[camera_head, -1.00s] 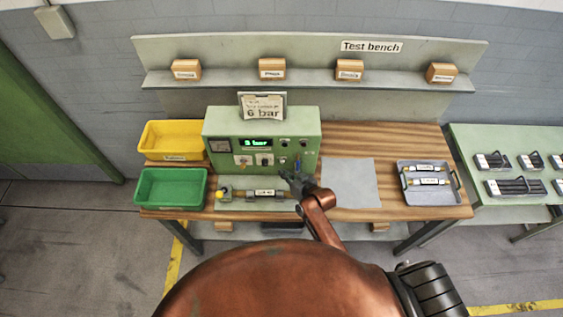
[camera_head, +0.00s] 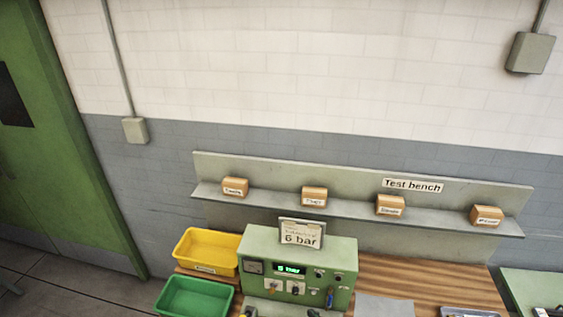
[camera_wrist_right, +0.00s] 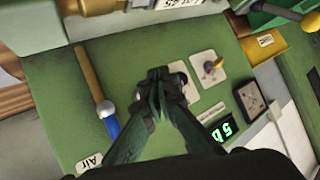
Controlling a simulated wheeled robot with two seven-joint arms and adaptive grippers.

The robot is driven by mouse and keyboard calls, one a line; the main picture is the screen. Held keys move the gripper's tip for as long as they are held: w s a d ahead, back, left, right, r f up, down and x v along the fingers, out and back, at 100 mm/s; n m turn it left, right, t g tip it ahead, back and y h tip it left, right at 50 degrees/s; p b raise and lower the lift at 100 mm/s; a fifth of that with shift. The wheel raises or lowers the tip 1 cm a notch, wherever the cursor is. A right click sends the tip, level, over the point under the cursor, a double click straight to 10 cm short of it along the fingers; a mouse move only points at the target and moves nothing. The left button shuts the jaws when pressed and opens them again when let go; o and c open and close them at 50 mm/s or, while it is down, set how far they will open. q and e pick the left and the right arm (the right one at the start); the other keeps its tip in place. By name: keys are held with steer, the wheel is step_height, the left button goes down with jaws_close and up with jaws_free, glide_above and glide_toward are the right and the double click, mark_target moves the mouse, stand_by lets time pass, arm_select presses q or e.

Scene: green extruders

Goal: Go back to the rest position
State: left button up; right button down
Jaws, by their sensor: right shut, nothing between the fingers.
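My right gripper (camera_wrist_right: 158,88) shows in the right wrist view with its fingertips together and nothing between them. It is in front of the green test box panel (camera_wrist_right: 60,75), between a lever with a blue end (camera_wrist_right: 108,120) and a black knob on a white plate (camera_wrist_right: 176,74). I cannot tell whether the fingertips touch the panel. In the head view only a dark bit at the bottom edge, below the test box (camera_head: 262,240), may be this gripper. My left gripper is in neither view.
A yellow bin (camera_head: 208,249) and a green bin (camera_head: 195,295) stand left of the test box. A shelf (camera_head: 350,213) with several small labelled boxes runs behind it. A grey mat (camera_head: 385,306) and a tray (camera_head: 465,312) lie to the right, cut off by the frame.

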steer(key=s+d+r+g+h, duration=0.25)
steer(key=s+d, duration=0.35)
steer(key=s, duration=0.5)
steer(key=s+d+r+m+g+h, duration=0.1)
steer(key=s+d+r+g, duration=0.15)
steer(key=s+d, duration=0.55)
steer(key=s+d+r+g+h, duration=0.1)
steer(key=s+d+g+h, duration=0.2)
steer(key=s, duration=1)
step_height(320, 180, down, 43)
steer(key=s+g+y+b, duration=0.1)
steer(key=s+y+b, duration=0.1)
steer(key=b, duration=1)
steer(key=s+f+b, duration=0.4)
steer(key=s+f, duration=0.5)
steer(key=f, duration=0.4)
steer(key=s+f+g+b, duration=0.1)
steer(key=s+f+b, duration=0.4)
steer(key=s+f, duration=0.5)
step_height(320, 180, down, 3)
steer(key=shift+a+n, duration=0.15)
steer(key=shift+n, duration=0.25)
